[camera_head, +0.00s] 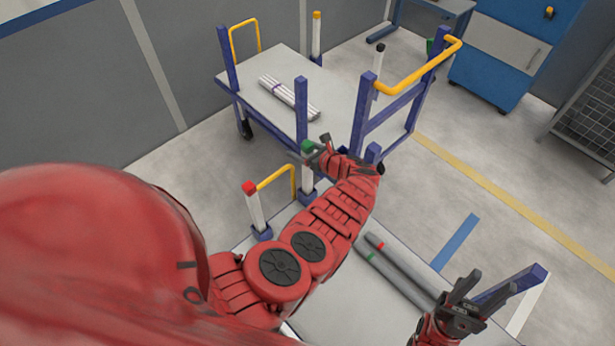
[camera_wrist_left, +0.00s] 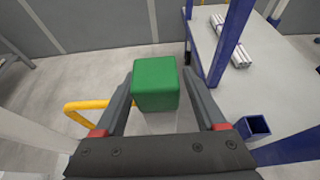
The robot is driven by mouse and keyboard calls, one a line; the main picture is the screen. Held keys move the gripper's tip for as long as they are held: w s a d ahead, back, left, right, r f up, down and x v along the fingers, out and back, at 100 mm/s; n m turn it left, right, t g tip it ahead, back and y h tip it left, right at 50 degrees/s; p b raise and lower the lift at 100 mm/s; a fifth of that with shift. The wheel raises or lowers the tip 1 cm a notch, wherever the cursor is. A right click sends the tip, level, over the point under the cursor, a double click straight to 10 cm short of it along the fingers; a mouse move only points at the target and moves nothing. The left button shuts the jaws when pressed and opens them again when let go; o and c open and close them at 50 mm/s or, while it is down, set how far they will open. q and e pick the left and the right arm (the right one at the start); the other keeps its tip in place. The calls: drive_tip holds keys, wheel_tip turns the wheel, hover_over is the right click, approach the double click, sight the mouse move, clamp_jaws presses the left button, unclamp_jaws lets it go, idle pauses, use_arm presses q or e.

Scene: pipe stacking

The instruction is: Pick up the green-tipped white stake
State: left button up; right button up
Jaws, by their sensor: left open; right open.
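The green-tipped white stake (camera_head: 308,176) stands upright in a blue socket at the near cart's far edge. Its green tip (camera_wrist_left: 156,84) fills the middle of the left wrist view, between the two fingers of my left gripper. My left gripper (camera_head: 317,149) is open around the tip, with a visible gap on the right side; I cannot tell whether a finger touches it. In the left wrist view most of the white shaft is hidden below the tip. My right gripper (camera_head: 467,288) is open and empty over the right part of the near cart.
A red-tipped white stake (camera_head: 255,209) and a yellow handle (camera_head: 276,179) stand left of the green-tipped one. Grey pipes (camera_head: 392,272) lie on the near cart. A second cart (camera_head: 264,101) behind holds white pipes (camera_head: 289,96). Its blue posts stand close to my left gripper.

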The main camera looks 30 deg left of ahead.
use_arm(q)
clamp_jaws()
drive_tip(key=shift+r, duration=0.1)
idle(0.4)
drive_tip(key=shift+w+r+p, duration=0.1)
drive_tip(key=shift+r+p, duration=0.15)
drive_tip(key=shift+p, duration=0.05)
wheel_tip(320, 180, up, 19)
drive_tip(key=p, duration=1.4)
drive_tip(key=shift+r+p, duration=0.2)
drive_tip(key=shift+p, duration=0.15)
drive_tip(key=shift+a, duration=0.15)
